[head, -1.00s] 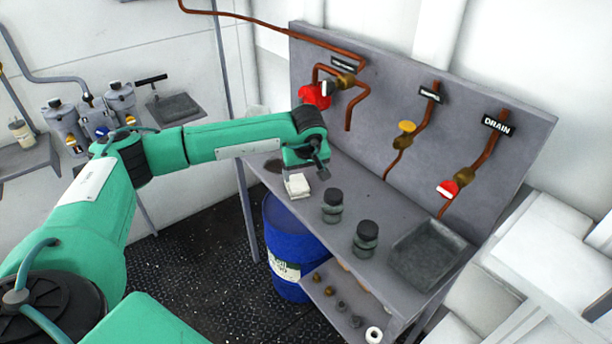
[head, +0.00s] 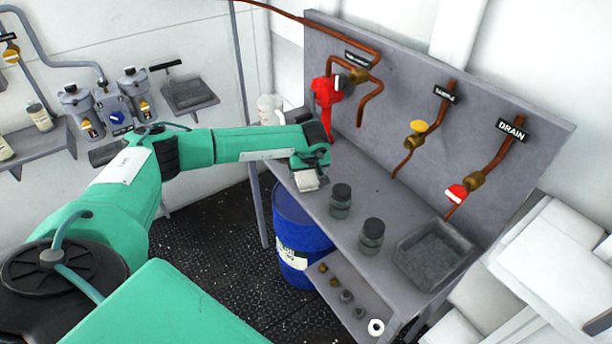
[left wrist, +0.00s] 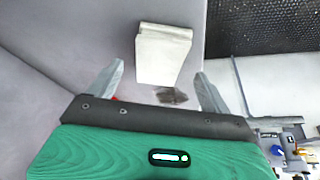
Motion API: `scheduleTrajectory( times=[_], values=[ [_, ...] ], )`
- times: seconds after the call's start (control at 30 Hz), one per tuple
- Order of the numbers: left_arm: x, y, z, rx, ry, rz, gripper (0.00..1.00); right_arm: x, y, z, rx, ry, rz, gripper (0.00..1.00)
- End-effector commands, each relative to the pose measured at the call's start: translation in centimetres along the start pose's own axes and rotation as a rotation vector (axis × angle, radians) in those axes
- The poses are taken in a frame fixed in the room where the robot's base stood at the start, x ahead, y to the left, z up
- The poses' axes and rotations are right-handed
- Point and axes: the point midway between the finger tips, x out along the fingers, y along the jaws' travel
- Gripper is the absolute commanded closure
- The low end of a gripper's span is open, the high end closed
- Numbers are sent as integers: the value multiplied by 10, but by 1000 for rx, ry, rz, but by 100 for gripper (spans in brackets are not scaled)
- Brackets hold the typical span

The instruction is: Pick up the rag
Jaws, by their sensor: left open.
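The rag (head: 307,181) is a white folded cloth on the left end of the grey workbench (head: 390,205). In the left wrist view the rag (left wrist: 163,55) lies flat, ahead of and between my open fingertips, with a dark patch just nearer to me. My left gripper (left wrist: 159,75) is open and empty. In the head view my left gripper (head: 312,162) is just above and behind the rag, partly covering its back edge. I cannot tell its exact height above the bench. My right gripper is not in view.
Two dark-capped jars (head: 371,237) and a grey tray (head: 435,252) stand right of the rag. Behind rises a panel (head: 465,125) with copper pipes and a red handle (head: 325,105) close to my left wrist. A blue drum (head: 297,225) stands below.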

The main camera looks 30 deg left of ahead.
Motion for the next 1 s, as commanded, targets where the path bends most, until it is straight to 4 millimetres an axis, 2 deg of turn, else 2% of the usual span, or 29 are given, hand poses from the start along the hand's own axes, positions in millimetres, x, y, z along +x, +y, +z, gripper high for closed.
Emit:
scheduleTrajectory(
  times=[0.03, 0.2, 0.5, 0.73, 0.8, 1.0],
  values=[
    [4, -2, -1, 0, -3, -4, 18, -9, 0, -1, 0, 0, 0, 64],
    [24, -2, -1, 0, -1, -1, 18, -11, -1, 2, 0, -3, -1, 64],
    [29, -2, 0, 0, 0, 1, 18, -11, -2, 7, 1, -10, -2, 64],
    [28, -2, -1, 0, 0, 1, 63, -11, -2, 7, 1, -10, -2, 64],
    [28, -2, -1, 0, 0, 1, 70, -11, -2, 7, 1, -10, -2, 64],
    [28, -2, -1, 0, 0, 1, 70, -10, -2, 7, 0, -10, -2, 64]
  ],
)
